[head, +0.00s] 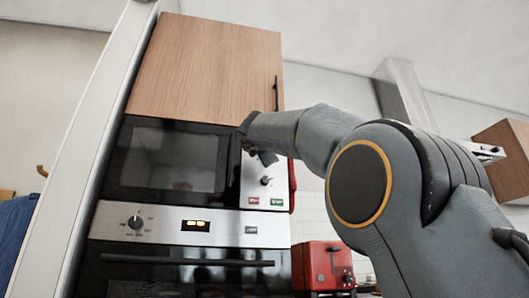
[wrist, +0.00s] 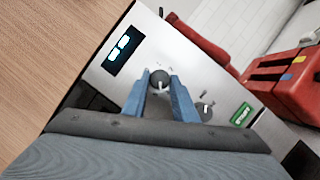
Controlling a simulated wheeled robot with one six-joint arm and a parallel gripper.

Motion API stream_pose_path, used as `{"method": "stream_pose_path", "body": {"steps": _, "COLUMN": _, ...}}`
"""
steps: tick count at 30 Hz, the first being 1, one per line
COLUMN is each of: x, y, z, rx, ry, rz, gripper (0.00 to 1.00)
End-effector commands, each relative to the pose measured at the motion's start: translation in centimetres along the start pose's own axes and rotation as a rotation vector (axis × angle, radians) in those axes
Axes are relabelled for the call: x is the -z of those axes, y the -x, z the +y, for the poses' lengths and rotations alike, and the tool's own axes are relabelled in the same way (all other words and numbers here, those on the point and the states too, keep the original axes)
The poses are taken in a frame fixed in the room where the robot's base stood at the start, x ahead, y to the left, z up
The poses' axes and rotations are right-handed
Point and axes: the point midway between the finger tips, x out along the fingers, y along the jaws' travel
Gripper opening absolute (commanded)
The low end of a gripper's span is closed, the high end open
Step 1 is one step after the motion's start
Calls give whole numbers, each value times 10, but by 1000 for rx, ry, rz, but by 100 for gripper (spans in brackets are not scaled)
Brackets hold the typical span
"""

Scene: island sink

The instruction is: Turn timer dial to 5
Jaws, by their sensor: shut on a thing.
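The black microwave (head: 170,160) has a silver control panel (head: 256,196) on its right side. My gripper (head: 264,158) is at the upper part of this panel in the head view and hides what is behind it. In the wrist view my gripper's blue fingers (wrist: 160,84) are shut on the upper round dial (wrist: 158,77), one finger on each side. The lower dial (head: 266,181) is clear of the fingers and also shows in the wrist view (wrist: 204,108). The dial numbers are too small to read, so the setting cannot be told.
A lit display (wrist: 123,50) and a green button (wrist: 243,115) are on the panel. An oven (head: 185,265) with its own knob (head: 135,222) is below the microwave. A wooden cupboard (head: 205,70) is above. A red toaster (head: 322,265) stands at the lower right.

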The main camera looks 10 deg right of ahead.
Motion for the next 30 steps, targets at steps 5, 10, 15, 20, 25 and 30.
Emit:
{"method": "stream_pose_path", "body": {"steps": 5, "x": 0, "y": 0, "z": 5, "rx": 56, "ry": -139, "rz": -4, "gripper": 3}}
{"method": "stream_pose_path", "body": {"steps": 10, "x": -1, "y": 0, "z": 5, "rx": 98, "ry": -246, "rz": -9, "gripper": 3}}
{"method": "stream_pose_path", "body": {"steps": 15, "x": -1, "y": 0, "z": 6, "rx": 128, "ry": -322, "rz": -13, "gripper": 3}}
{"method": "stream_pose_path", "body": {"steps": 20, "x": -1, "y": 0, "z": 5, "rx": 145, "ry": -364, "rz": -15, "gripper": 3}}
{"method": "stream_pose_path", "body": {"steps": 25, "x": -1, "y": 0, "z": 5, "rx": 152, "ry": -383, "rz": -16, "gripper": 3}}
{"method": "stream_pose_path", "body": {"steps": 30, "x": 0, "y": 0, "z": 5, "rx": 153, "ry": -386, "rz": -16, "gripper": 3}}
